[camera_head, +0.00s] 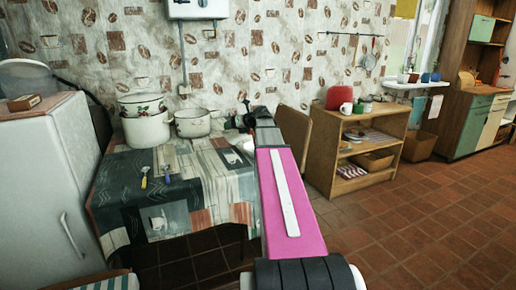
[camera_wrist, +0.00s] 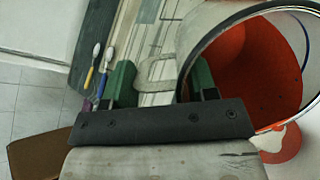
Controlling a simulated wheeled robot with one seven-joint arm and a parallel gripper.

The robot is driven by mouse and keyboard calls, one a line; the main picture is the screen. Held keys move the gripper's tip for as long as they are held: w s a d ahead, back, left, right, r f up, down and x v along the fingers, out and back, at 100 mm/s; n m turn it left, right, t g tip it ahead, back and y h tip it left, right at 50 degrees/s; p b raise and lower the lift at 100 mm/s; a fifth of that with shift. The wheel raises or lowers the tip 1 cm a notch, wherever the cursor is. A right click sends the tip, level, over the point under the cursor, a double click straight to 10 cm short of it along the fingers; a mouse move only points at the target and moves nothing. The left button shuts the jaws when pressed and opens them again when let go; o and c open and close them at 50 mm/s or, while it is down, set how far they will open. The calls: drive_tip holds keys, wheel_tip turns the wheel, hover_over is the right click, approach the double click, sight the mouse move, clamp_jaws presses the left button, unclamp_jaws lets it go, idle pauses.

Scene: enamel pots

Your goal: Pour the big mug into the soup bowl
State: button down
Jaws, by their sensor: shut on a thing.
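A large mug (camera_wrist: 205,30) fills the right of the wrist view, with a pale wall, a dark rim and orange-red inside. Its pale handle (camera_wrist: 155,72) is between the green finger pads of my gripper (camera_wrist: 163,85), which is shut on it. Below the mug's rim shows part of an orange and white thing (camera_wrist: 284,146); I cannot tell whether it is the soup bowl. In the head view, my gripper is at the end of the arm over the table's right side, mostly hidden. A white rounded thing (camera_head: 246,145) shows beside the arm, partly hidden and unclear.
The table (camera_head: 110,190) has a patchwork cloth. A blue-handled (camera_head: 167,174) and a yellow-handled utensil (camera_head: 145,176) lie on its left part. White enamel pots (camera_head: 146,128) (camera_head: 193,122) stand at the back. A fridge (camera_head: 50,190) is left; a wooden shelf (camera_head: 340,160) is right.

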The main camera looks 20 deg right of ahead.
drive_tip(key=shift+s+d+r+t+y, duration=0.15)
drive_tip(key=shift+r+t+y, duration=0.15)
drive_tip(key=shift+t, duration=0.1)
idle(0.8)
drive_tip(key=shift+s+d+f+t+y+p, duration=0.25)
drive_tip(key=shift+s+d+t+y+p, duration=0.15)
drive_tip(key=shift+t+y, duration=0.3)
idle(2.8)
drive_tip(key=shift+w+a+r+g+h, duration=0.3)
drive_tip(key=shift+w+a+g+h, duration=0.2)
drive_tip(key=shift+g+h, duration=0.3)
drive_tip(key=shift+w+a+f+g+h, duration=0.15)
drive_tip(key=shift+f+g+h, duration=0.25)
drive_tip(key=shift+f+g, duration=0.1)
drive_tip(key=shift+w+a+f+n+g+h+b, duration=0.15)
drive_tip(key=shift+w+a+f+g+h+b, duration=0.05)
drive_tip(key=shift+w+a+f+g+h, duration=0.8)
drive_tip(key=shift+w+a+f+n+g+h+b, duration=0.1)
drive_tip(key=shift+w+a+f+g+h+b, duration=0.15)
drive_tip(key=shift+w+a+f+g+h, duration=0.75)
drive_tip(key=shift+w+a+f+n+g+h+b, duration=0.2)
drive_tip(key=shift+w+a+f+g+h, duration=0.5)
drive_tip(key=shift+f+g+h, duration=0.5)
drive_tip(key=shift+s+a+r, duration=0.1)
drive_tip(key=shift+s+r, duration=0.05)
drive_tip(key=shift+r, duration=2.35)
